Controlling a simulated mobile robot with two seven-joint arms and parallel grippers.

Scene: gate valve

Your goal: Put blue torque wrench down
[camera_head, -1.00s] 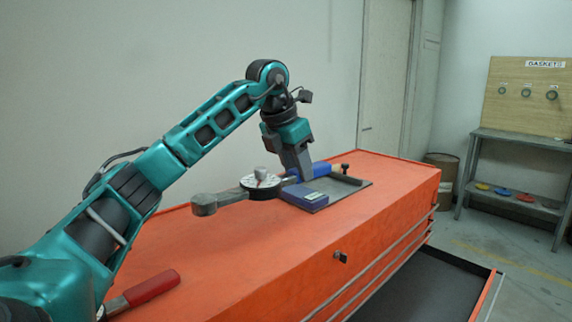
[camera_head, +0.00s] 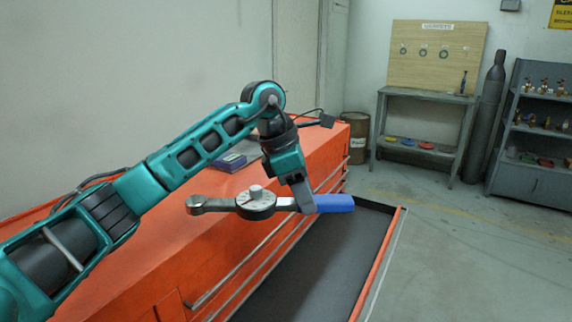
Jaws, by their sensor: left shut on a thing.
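The blue torque wrench (camera_head: 334,203) has a blue handle at right, a round dial in the middle and a grey head at left. My left gripper (camera_head: 304,203) is shut on it near the inner end of the blue handle. The wrench is held roughly level, in front of the orange cabinet's (camera_head: 222,235) edge, and its handle end shows over the open drawer (camera_head: 300,280). My right gripper is not in view.
A grey tray (camera_head: 228,160) on the cabinet top is partly hidden by my arm. The open drawer's visible floor is bare. Further back stand a brown barrel (camera_head: 355,138), a workbench (camera_head: 425,97), a gas cylinder (camera_head: 488,120) and a grey shelf (camera_head: 535,135).

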